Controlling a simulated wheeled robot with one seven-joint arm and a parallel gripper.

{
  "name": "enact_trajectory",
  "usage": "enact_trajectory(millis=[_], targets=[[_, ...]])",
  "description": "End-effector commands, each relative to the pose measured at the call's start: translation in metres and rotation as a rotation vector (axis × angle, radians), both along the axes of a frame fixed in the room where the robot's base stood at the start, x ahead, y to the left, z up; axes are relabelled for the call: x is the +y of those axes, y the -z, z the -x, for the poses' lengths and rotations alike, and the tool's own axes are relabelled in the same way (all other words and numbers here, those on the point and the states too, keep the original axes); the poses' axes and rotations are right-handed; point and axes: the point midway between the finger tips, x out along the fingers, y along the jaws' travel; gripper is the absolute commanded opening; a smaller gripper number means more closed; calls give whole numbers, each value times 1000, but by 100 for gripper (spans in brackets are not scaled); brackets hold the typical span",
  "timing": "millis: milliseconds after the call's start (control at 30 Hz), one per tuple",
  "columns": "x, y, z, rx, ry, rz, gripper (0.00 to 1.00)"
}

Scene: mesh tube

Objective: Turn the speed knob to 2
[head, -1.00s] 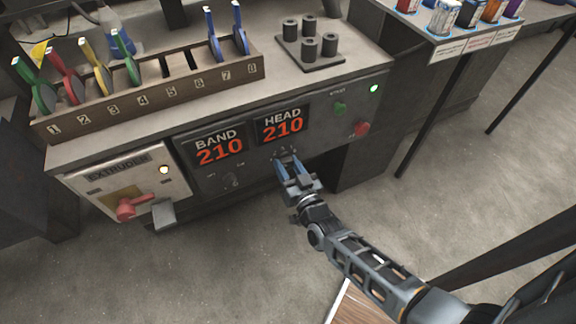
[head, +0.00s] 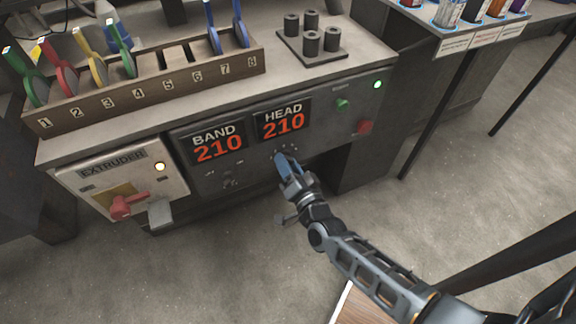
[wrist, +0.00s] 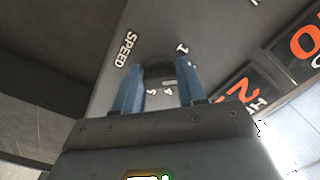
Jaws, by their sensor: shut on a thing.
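The speed knob (wrist: 158,70) is a dark round knob on the control panel, seen in the wrist view between my blue fingers. The word SPEED and a 1 are printed near it, with other marks that are hard to read. My gripper (wrist: 157,88) is shut on the knob, one finger on each side. In the head view my gripper (head: 279,160) reaches the panel just below the HEAD 210 display, and its fingers hide the knob. The knob's pointer is not clear, so I cannot tell its setting.
The BAND display (head: 217,144) and HEAD display (head: 283,119) both read 210. A red lever (head: 127,206) is on the extruder panel. A green button (head: 342,105) and red button (head: 364,127) are to the right.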

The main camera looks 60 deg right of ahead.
Motion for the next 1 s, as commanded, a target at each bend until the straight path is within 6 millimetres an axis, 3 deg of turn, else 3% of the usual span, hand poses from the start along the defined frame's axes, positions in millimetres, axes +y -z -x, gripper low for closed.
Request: enact_trajectory(millis=[600,633,867,1000], targets=[[0,0,0,-25,1,-36,10],[0,0,0,-25,1,-36,43],[0,0,0,-24,1,-37,65],[0,0,0,-25,0,-36,66]])
